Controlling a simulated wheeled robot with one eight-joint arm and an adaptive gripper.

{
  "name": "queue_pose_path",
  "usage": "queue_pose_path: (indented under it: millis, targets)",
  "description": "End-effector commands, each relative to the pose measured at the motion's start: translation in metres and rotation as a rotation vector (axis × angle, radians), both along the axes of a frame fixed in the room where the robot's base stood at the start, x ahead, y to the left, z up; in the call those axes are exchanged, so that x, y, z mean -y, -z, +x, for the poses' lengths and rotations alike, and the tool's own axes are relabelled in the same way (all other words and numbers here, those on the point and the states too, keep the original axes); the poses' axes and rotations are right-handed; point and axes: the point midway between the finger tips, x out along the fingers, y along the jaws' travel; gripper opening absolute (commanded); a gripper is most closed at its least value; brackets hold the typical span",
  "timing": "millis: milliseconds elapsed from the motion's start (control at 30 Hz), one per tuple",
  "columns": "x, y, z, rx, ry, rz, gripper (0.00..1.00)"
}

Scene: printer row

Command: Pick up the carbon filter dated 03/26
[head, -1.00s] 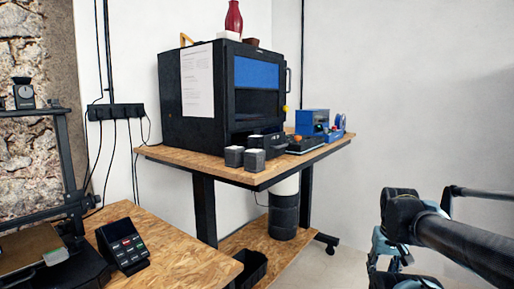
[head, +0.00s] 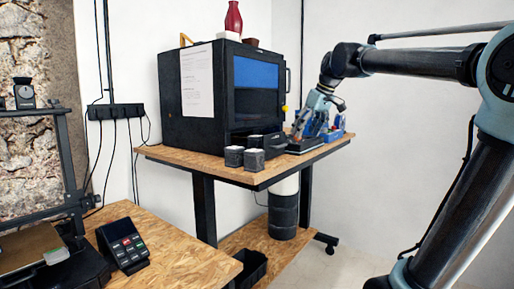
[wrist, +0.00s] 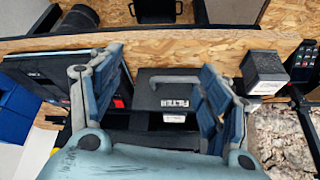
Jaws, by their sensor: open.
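My gripper (head: 303,133) is over the right part of the bench beside the black cabinet. In the wrist view my gripper (wrist: 161,68) is open, its blue fingers spread. Between and beyond the fingers is a black case with a handle (wrist: 155,95), its label reading "FILTER". A dark grey cube (wrist: 264,74) with a pale printed label stands right of the right finger; its date is too small to read. Two small dark cubes with white tops, one left (head: 234,156) and one right (head: 254,161), stand at the bench's front edge. No 03/26 date is legible.
A black cabinet (head: 207,95) stands on the wooden bench (head: 185,160). A black tray-like item (wrist: 50,72) lies left of my fingers. A keypad (head: 123,245) sits on the lower front table.

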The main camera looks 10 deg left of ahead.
Motion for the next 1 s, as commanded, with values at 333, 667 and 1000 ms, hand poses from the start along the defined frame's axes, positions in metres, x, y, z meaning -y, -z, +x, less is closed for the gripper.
queue_pose_path:
  millis: [333, 667, 1000]
  targets:
    - [-0.111, -0.090, 0.036, 0.080, -0.247, 0.063, 0.70]
    - [-0.141, -0.086, 0.044, 0.096, -0.289, 0.074, 0.70]
    - [-0.170, -0.035, 0.056, 0.094, -0.288, 0.074, 0.70]
